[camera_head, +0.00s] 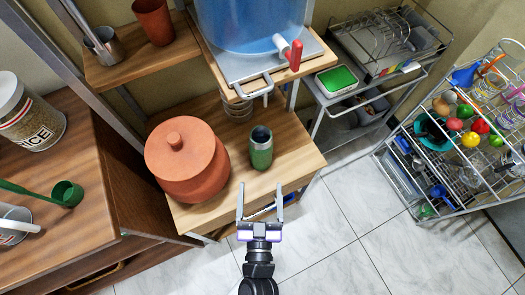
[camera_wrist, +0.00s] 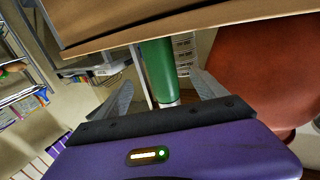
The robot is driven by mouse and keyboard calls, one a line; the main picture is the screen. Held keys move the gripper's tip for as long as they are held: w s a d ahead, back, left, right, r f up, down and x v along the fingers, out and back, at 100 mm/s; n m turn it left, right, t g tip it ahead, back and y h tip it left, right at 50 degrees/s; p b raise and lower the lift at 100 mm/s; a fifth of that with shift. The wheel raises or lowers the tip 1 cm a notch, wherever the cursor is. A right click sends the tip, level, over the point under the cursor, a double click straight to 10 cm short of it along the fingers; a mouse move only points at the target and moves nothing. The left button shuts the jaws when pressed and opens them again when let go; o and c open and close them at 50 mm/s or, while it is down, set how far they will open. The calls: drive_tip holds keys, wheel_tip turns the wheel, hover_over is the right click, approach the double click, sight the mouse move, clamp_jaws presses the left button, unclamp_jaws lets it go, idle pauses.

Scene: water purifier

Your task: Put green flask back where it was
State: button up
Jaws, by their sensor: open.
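The green flask (camera_head: 261,148), with a dark grey top, stands upright on the lower wooden shelf (camera_head: 235,195), right of a terracotta pot. My gripper (camera_head: 260,190) is open and empty at the front edge of that shelf, short of the flask and lined up with it. In the wrist view the flask (camera_wrist: 158,72) shows ahead, in the space between my two spread fingers (camera_wrist: 165,90). Its far side is hidden.
The lidded terracotta pot (camera_head: 187,160) stands close left of the flask. The water purifier (camera_head: 250,25) and its tap (camera_head: 291,52) are on the shelf above. A metal trolley (camera_head: 365,75) and a dish rack (camera_head: 460,130) stand at right. The tiled floor in front is clear.

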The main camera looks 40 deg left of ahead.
drive_tip(key=shift+s+d, duration=0.1)
drive_tip(key=shift+s, duration=0.1)
drive_tip(key=s+d+r+m+h, duration=0.2)
drive_tip(key=d+r, duration=0.1)
drive_tip(key=d, duration=0.6)
drive_tip(key=s+d+r+m+t+h, duration=0.1)
drive_tip(key=s+d+r+h, duration=0.1)
drive_tip(key=d, duration=0.8)
drive_tip(key=s+d+r+m+t+h, duration=0.1)
drive_tip(key=s+d+r+m+h, duration=0.1)
drive_tip(key=d+r, duration=0.3)
drive_tip(key=s+d+h, duration=0.1)
drive_tip(key=d, duration=0.3)
drive_tip(key=shift+d+r+m+h, duration=0.3)
drive_tip(key=shift+d+r, duration=0.05)
drive_tip(key=shift+r, duration=0.05)
drive_tip(key=shift+o, duration=0.5)
drive_tip(key=s+d+r+m+h, duration=0.2)
drive_tip(key=s+d+r+h, duration=0.2)
drive_tip(key=r, duration=0.5)
drive_tip(key=s+d, duration=0.1)
drive_tip(key=d, duration=0.1)
drive_tip(key=shift+d+m+g, duration=0.3)
drive_tip(key=shift+g, duration=0.1)
